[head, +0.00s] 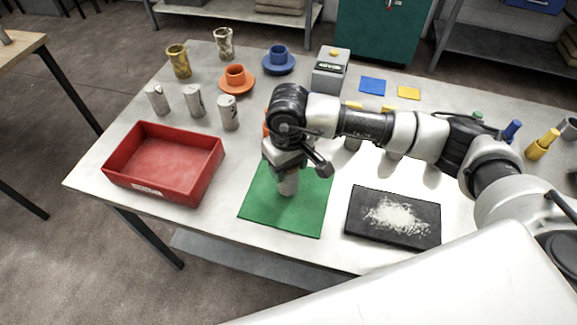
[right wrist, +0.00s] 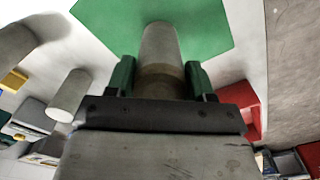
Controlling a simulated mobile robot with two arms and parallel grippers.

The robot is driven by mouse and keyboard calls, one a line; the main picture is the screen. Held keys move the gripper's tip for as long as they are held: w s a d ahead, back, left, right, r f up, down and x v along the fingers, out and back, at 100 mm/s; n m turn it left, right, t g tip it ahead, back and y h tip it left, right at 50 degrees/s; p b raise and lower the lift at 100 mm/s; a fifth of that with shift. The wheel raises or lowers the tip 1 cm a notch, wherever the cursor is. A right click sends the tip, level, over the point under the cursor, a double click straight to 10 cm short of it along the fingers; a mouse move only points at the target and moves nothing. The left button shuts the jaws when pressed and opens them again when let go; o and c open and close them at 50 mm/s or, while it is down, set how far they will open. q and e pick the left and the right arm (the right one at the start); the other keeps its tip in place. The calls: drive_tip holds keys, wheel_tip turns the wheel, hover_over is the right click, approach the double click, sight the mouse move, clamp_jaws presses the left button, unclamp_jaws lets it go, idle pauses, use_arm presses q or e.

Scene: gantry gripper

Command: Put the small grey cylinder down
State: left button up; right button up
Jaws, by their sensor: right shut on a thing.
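The small grey cylinder (head: 289,184) is upright in my right gripper (head: 288,168), over the green mat (head: 262,208) in the head view. In the right wrist view the cylinder (right wrist: 161,45) stands between the two green-sided fingers of the right gripper (right wrist: 160,78), with the green mat (right wrist: 205,22) behind it. The fingers are shut on it. I cannot tell whether its base touches the mat. My left gripper is not in view.
A red tray (head: 163,193) is left of the mat, and a black board with white powder (head: 357,210) is to its right. Grey cylinders (head: 193,101) stand behind the tray.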

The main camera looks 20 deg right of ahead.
drive_tip(key=shift+f+p, duration=0.3)
drive_tip(key=shift+f, duration=0.6)
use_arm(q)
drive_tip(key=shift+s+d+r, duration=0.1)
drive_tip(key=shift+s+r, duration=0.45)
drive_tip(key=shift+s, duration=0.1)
use_arm(e)
drive_tip(key=shift+f, duration=0.15)
drive_tip(key=shift+f+b, duration=0.2)
drive_tip(key=shift+b, duration=0.15)
drive_tip(key=o, duration=1.2)
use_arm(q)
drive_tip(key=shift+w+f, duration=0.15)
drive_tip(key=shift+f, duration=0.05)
use_arm(e)
drive_tip(key=shift+r, duration=0.3)
wheel_tip(320, 180, up, 11)
drive_tip(key=b, duration=0.3)
drive_tip(key=shift+f+b, duration=0.15)
drive_tip(key=shift+b, duration=0.15)
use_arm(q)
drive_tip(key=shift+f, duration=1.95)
use_arm(e)
drive_tip(key=shift+r, duration=0.55)
